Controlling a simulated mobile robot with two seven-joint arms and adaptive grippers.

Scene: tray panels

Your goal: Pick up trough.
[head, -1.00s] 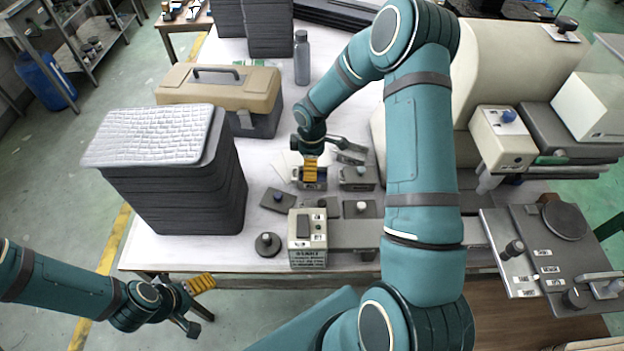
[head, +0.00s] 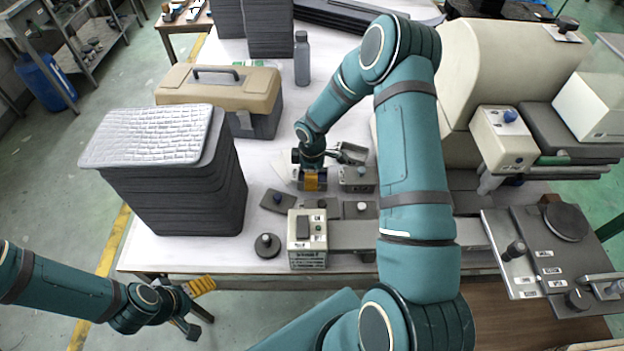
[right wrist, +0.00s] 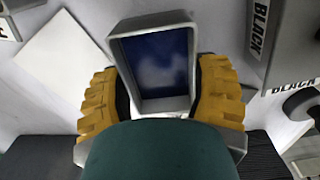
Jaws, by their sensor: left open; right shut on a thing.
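The trough is a small grey box, open on top, with a blue inside. In the right wrist view the trough (right wrist: 188,18) sits between the two orange finger pads. My right gripper (right wrist: 157,95) is shut on its side walls. In the head view the right gripper (head: 312,182) is low over the white table, and its fingers hide part of the trough (head: 323,178). I cannot tell whether the trough still touches the table. My left gripper (head: 198,306) is open and empty, off the front left of the table.
A grey box with a knob (head: 357,178) stands close to the right of the trough. A stack of dark panels (head: 185,190) stands to the left, with a tan toolbox (head: 220,88) behind. A bottle (head: 302,60) stands further back.

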